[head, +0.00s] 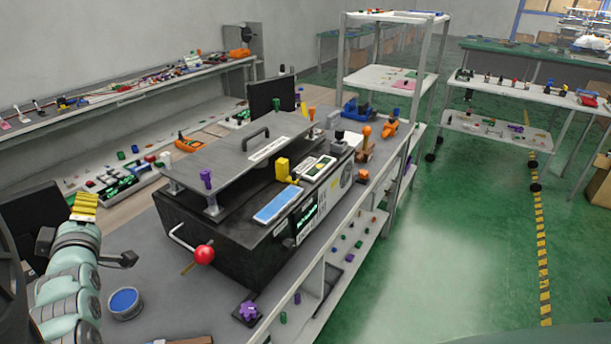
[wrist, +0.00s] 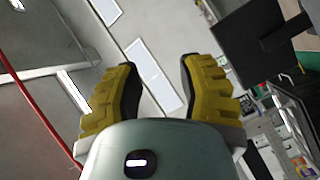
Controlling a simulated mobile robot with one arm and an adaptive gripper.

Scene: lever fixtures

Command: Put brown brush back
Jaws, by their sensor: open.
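My gripper (head: 84,206) is at the left of the head view, raised above the near end of the workbench. In the wrist view my gripper (wrist: 160,88) has its two yellow fingers spread apart with nothing between them. A brown piece (head: 185,341) lies at the bottom edge of the head view, mostly cut off; it may be the brown brush, but I cannot tell. It lies to the right of my gripper and apart from it. No brush shows in the wrist view.
A blue-topped round tin (head: 124,302) stands on the grey bench near my arm. A black machine (head: 245,240) with a red-knobbed lever (head: 204,254) fills the bench middle. A dark monitor (head: 38,225) stands behind my gripper. Green floor (head: 430,250) is clear at right.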

